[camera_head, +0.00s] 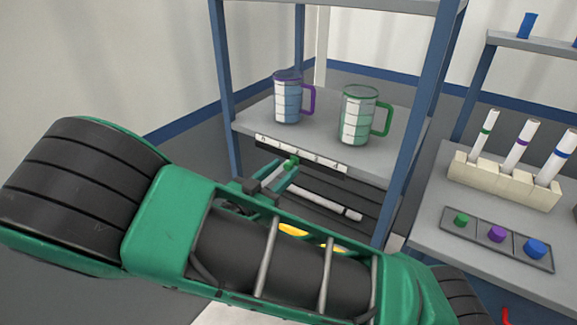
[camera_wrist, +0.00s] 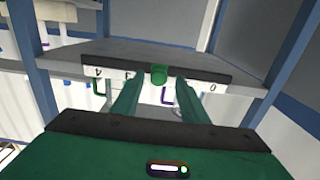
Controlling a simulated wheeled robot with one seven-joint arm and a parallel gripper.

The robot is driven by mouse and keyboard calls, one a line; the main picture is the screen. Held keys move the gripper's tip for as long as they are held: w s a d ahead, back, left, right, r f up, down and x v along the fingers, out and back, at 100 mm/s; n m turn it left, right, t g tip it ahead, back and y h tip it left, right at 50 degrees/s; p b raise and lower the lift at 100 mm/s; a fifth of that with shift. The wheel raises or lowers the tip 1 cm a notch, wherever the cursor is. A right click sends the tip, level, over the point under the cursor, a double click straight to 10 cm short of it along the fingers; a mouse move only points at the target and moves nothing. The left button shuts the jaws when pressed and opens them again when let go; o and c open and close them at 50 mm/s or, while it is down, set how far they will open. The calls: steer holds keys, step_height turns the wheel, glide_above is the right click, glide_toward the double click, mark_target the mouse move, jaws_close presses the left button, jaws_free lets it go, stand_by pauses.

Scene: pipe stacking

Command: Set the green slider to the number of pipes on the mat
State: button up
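The green slider (camera_head: 292,161) is a small knob on the white numbered scale (camera_head: 322,164) along the shelf's front edge. In the wrist view the green slider (camera_wrist: 159,75) stands near the middle of the scale, between the end marks 4 and 0; the number at it is hard to read. My gripper (camera_wrist: 158,80) is open, its fingertips either side of the slider with a small gap each side. In the head view my gripper (camera_head: 283,170) reaches it from below. A white pipe (camera_head: 325,199) lies on the dark slatted mat (camera_head: 374,207); my arm hides much of the mat.
A purple-handled mug (camera_head: 288,100) and a green-handled mug (camera_head: 360,115) stand on the shelf (camera_head: 325,108). Blue posts frame it. At right a table holds a rack (camera_head: 505,181) of banded pipes and a tray (camera_head: 497,238) with green, purple and blue knobs.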

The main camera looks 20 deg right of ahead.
mark_target(286, 167)
steer(key=shift+x, duration=1.6)
jaws_close()
